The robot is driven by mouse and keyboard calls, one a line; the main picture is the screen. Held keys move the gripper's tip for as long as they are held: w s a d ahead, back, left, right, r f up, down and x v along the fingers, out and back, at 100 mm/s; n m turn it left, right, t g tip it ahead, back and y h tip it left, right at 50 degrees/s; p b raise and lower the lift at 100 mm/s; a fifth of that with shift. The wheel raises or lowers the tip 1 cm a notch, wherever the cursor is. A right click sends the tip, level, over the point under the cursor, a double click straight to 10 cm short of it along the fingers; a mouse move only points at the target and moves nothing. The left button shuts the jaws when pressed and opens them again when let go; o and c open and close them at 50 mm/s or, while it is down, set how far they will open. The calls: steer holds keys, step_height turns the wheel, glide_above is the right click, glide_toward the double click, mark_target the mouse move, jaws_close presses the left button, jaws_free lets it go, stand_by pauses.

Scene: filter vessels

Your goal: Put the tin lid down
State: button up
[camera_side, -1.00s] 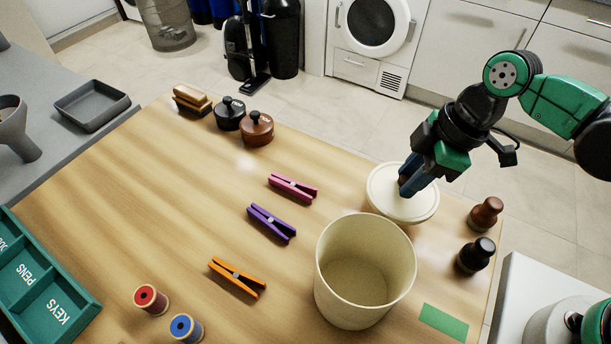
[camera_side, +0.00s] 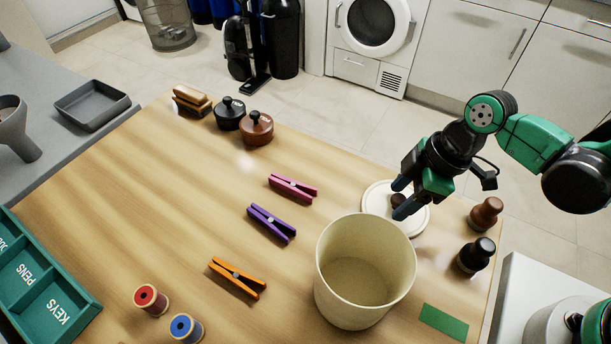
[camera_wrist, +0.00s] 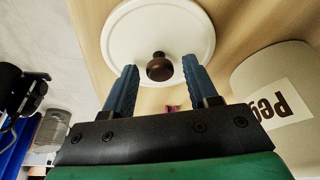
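The tin lid (camera_side: 378,200) is a round cream disc with a dark brown knob (camera_side: 397,200). It lies on the wooden table behind the tin (camera_side: 340,240), an open, empty cream cylinder. My gripper (camera_side: 402,197) is above the lid, its blue fingers apart with the knob between or just beyond them. In the wrist view the lid (camera_wrist: 130,35) shows whole, and the knob (camera_wrist: 160,67) sits ahead of the gap between the open fingertips (camera_wrist: 160,72), not touching either. The tin's labelled side (camera_wrist: 262,85) is at the right there.
A green patch (camera_side: 443,322) lies at the front right. Pink (camera_side: 293,187), purple (camera_side: 271,222) and orange (camera_side: 237,277) clothespins lie left of the tin. The table's middle left is clear.

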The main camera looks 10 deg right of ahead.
stand_by(0.3)
steer(key=v, duration=1.2)
steer(key=d+m+t+h, duration=0.3)
steer(key=d+m+t, duration=0.2)
steer(key=d+m, duration=0.4)
steer(key=r+m, duration=0.1)
steer(key=m, duration=0.3)
steer(key=shift+w+d+t, duration=0.3)
steer(key=shift+w+t, duration=0.05)
steer(key=shift+t, duration=0.05)
